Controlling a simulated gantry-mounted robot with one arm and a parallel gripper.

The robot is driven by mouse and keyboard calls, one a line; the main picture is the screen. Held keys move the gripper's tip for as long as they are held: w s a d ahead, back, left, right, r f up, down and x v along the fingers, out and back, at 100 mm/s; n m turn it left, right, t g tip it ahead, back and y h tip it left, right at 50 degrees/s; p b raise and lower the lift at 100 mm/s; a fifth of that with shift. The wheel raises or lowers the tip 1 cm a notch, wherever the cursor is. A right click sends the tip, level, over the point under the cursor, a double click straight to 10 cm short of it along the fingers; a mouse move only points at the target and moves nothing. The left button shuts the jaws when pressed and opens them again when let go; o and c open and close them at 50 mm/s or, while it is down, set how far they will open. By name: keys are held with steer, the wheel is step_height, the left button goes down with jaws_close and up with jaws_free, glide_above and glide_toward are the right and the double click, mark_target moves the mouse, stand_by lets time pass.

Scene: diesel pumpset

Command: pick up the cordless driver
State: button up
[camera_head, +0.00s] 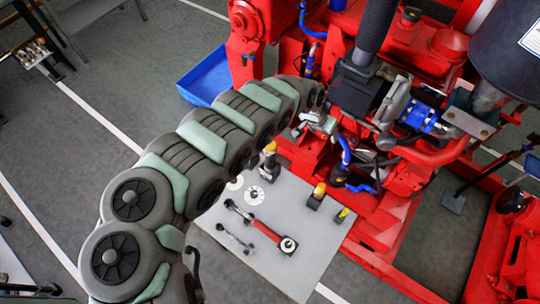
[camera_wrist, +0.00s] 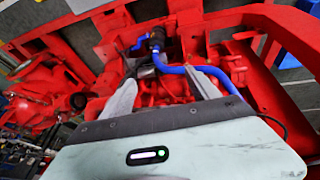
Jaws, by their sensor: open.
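My gripper (camera_wrist: 163,88) is open and empty in the wrist view, its two grey fingers apart in front of the red machine and a blue hose. In the head view my gripper (camera_head: 316,124) is at the end of the arm, beside the red engine and above the far edge of the grey table. Several yellow-and-black tools stand on the table. The tallest (camera_head: 270,160) is at the far left edge, close to my arm; it looks most like the cordless driver, but I cannot tell for sure. No tool shows between the fingers.
The red pumpset (camera_head: 400,170) borders the table behind and at right. A blue bin (camera_head: 205,80) lies on the floor beyond my arm.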

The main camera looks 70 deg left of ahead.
mark_target(272, 147)
steer(key=s+r+n+g, duration=0.1)
steer(key=s, duration=0.5)
steer(key=s+a+r+n+g+p, duration=0.1)
steer(key=s+r+g, duration=0.1)
steer(key=s, duration=0.3)
steer(key=s+a+r+n+g, duration=0.1)
steer(key=s, duration=0.5)
steer(key=shift+s+a+r+h, duration=0.15)
steer(key=shift+s+h, duration=0.15)
steer(key=f+b, duration=0.1)
steer(key=f, duration=0.1)
steer(key=f+b, duration=0.2)
steer(key=shift+s+f, duration=0.2)
steer(key=shift+f, duration=0.05)
steer(key=shift+a+f+b, duration=0.2)
steer(key=shift+f, duration=0.85)
steer(key=shift+a+f+b, duration=0.15)
steer(key=shift+a+f, duration=0.05)
steer(key=shift+f, duration=0.8)
steer(key=shift+a+f+b, duration=0.2)
steer(key=shift+f, duration=0.85)
steer(key=shift+c, duration=0.2)
jaws_close()
